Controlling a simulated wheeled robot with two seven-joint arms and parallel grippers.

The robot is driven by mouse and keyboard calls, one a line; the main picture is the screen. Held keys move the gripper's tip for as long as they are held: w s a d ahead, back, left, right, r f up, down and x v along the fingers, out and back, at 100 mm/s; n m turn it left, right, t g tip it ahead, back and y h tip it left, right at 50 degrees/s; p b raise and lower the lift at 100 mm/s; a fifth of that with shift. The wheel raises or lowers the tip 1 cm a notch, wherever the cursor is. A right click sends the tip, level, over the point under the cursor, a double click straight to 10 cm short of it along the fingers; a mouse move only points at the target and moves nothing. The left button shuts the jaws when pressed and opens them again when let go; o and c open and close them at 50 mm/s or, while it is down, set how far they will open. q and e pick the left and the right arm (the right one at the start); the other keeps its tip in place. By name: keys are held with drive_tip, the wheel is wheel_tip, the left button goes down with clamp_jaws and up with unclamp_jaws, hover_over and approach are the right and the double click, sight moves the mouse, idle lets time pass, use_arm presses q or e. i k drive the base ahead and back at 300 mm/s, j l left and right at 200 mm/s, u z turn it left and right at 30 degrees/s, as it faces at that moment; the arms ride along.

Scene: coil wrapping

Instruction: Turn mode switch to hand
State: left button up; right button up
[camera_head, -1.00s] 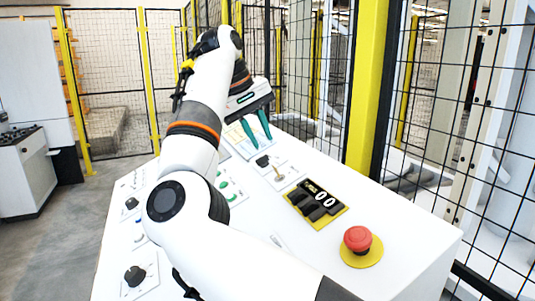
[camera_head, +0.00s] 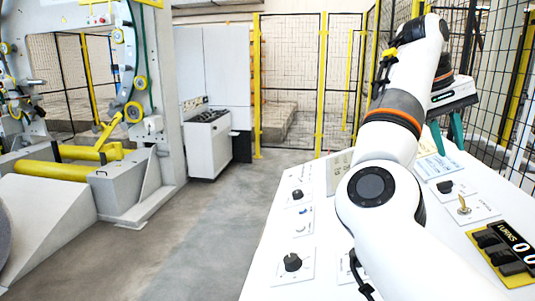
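A white sloped control panel (camera_head: 262,278) carries several switches, and their labels are too small to read, so I cannot tell which is the mode switch. Black rotary knobs sit at the front left (camera_head: 292,262) and farther back (camera_head: 297,194). A black knob (camera_head: 445,187) and a brass-coloured key-like switch (camera_head: 463,205) sit on the right side. My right gripper (camera_head: 448,146) is over the far right part of the panel, its two teal fingers apart with nothing seen between them. My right arm hides the panel's middle. My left gripper is out of view.
A black counter marked TURNS (camera_head: 505,248) on a yellow plate is at the right edge. A large grey machine with yellow rollers (camera_head: 52,171) stands left. A white cabinet (camera_head: 208,145) and yellow-posted mesh fence (camera_head: 290,90) stand behind. The grey floor (camera_head: 205,235) between is clear.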

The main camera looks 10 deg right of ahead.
sight(445, 187)
drive_tip(key=i+j, duration=0.1)
drive_tip(key=j, duration=1)
drive_tip(key=i+j, duration=0.15)
drive_tip(key=j, duration=0.4)
drive_tip(key=i+j, duration=0.1)
drive_tip(key=j, duration=0.4)
